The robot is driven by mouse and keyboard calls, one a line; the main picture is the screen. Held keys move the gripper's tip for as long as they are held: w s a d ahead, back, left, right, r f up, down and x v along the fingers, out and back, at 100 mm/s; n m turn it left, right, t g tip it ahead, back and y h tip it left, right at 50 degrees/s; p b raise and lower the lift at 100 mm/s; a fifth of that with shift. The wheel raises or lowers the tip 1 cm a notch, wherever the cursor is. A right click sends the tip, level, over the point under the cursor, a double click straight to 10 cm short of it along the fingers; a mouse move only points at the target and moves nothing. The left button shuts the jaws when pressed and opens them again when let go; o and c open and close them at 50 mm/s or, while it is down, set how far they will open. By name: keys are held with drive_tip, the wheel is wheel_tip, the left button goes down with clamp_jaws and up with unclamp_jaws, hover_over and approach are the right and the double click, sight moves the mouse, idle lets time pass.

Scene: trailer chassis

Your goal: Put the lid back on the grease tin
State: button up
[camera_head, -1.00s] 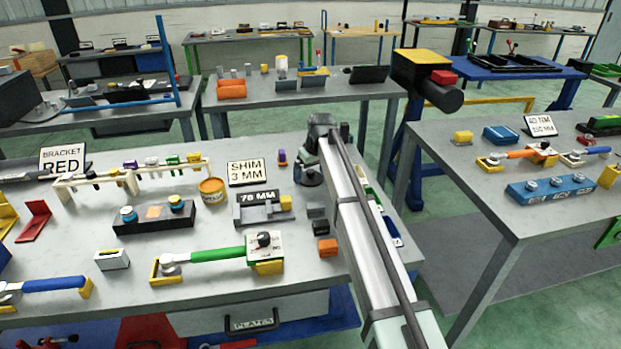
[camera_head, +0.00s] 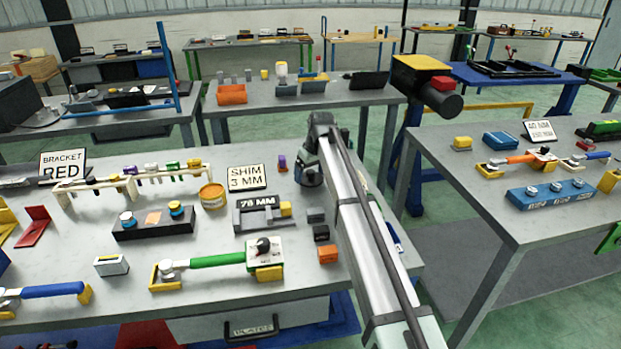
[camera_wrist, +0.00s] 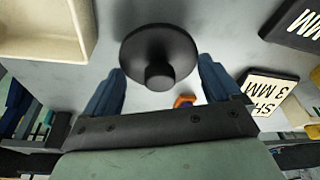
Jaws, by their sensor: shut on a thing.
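My gripper (camera_wrist: 160,88) shows in the wrist view with its two blue fingers on either side of a black round lid (camera_wrist: 150,42) with a knob. It is shut on the lid. In the head view the end of my arm (camera_head: 311,165) is over the bench, right of the SHIM 3 MM sign; the fingers are not clear there. The yellow-orange grease tin (camera_head: 212,197) stands upright on the bench, left of that sign and apart from my gripper. It looks open at the top. I cannot see the tin in the wrist view.
The SHIM 3 MM sign (camera_head: 246,178) stands between the tin and my arm; it also shows in the wrist view (camera_wrist: 268,90). A rack (camera_head: 130,185), a black block with knobs (camera_head: 153,222) and a 78 MM fixture (camera_head: 262,217) surround the tin. A beige tray (camera_wrist: 85,45) lies near my gripper.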

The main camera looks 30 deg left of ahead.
sight(308, 171)
drive_tip(key=r, duration=0.7)
drive_tip(key=shift+s+a+r, duration=0.25)
drive_tip(key=s+a+r+n, duration=0.1)
drive_tip(key=s+a+n, duration=0.2)
drive_tip(key=s+a, duration=0.7)
drive_tip(key=s+a+r+n+g, duration=0.1)
drive_tip(key=s+a+n, duration=0.2)
drive_tip(key=s+a, duration=0.6)
drive_tip(key=shift+s+a+g, duration=0.3)
drive_tip(key=shift+s+a, duration=0.1)
drive_tip(key=shift+s, duration=2.25)
drive_tip(key=shift+f, duration=3.05)
drive_tip(key=shift+f, duration=0.15)
drive_tip(key=o, duration=0.8)
drive_tip(key=shift+c, duration=0.2)
